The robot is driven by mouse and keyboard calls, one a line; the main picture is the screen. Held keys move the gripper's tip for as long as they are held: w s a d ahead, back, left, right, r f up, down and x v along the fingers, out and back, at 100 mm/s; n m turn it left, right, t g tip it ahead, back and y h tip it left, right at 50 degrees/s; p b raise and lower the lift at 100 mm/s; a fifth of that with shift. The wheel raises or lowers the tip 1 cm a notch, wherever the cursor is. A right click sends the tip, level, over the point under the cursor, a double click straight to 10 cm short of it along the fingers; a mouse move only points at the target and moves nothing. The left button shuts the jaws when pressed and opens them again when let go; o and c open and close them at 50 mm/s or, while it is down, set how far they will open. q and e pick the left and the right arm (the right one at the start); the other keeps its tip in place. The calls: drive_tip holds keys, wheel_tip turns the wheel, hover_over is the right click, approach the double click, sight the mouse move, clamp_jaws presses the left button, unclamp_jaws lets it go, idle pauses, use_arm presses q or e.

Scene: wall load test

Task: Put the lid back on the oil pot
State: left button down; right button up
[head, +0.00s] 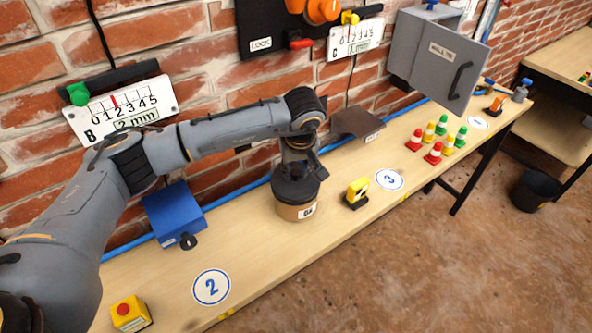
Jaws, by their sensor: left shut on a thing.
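The oil pot (291,210) is a tan round pot with a small white label, standing on the bench near the wall. A dark round lid (297,190) is at its top, covering the opening. I cannot tell whether the lid rests fully on the rim or is just above it. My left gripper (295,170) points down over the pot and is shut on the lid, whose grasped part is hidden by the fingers. My right gripper is not in view.
A blue box (174,212) stands left of the pot, and a yellow device (356,191) stands close on its right. A brown plate (357,122) is behind. Several coloured cones (433,150) stand farther right. The bench (255,255) is clear in front of the pot.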

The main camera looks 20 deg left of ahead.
use_arm(q)
drive_tip(key=shift+f, duration=0.1)
idle(0.7)
drive_tip(key=shift+b, duration=0.7)
idle(0.5)
idle(0.4)
drive_tip(key=c, duration=0.5)
unclamp_jaws()
drive_tip(key=shift+f, duration=0.1)
drive_tip(key=shift+r+p, duration=1.45)
drive_tip(key=shift+r, duration=2.1)
